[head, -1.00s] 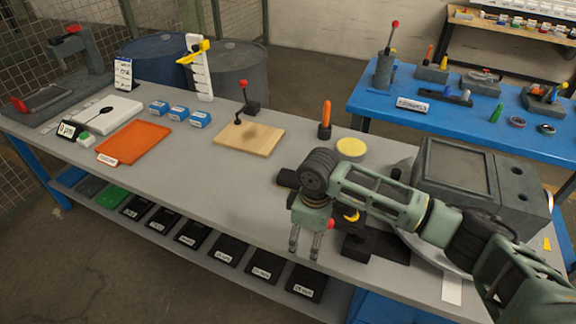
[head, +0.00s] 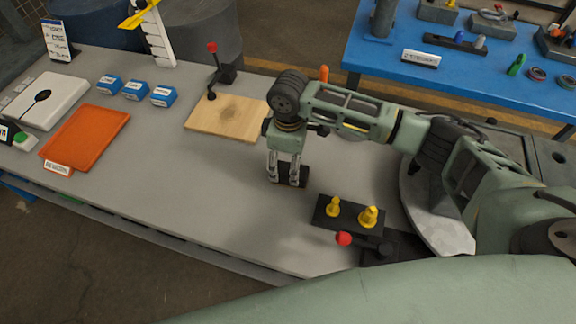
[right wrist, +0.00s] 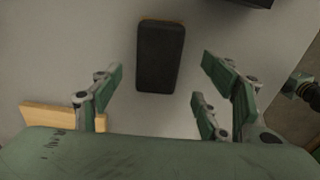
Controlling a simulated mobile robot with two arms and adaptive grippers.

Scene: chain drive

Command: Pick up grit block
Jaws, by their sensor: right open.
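The grit block, a dark oblong pad with a thin brown edge (right wrist: 160,57), lies on the grey bench in the right wrist view, beyond and between the fingers. In the head view the block (head: 304,175) is partly hidden behind my right gripper (head: 284,181). My right gripper is open and empty, pointing down over the bench close to the block. Its fingers also show in the right wrist view (right wrist: 158,84), spread to both sides and short of the block. My left gripper is not in view.
A wooden board (head: 228,119) lies left of the gripper. A black fixture with yellow pegs (head: 350,214) and a red-knobbed lever (head: 344,239) stand to the right and nearer. An orange tray (head: 88,137) and several blue boxes (head: 135,90) are farther left. The bench between is clear.

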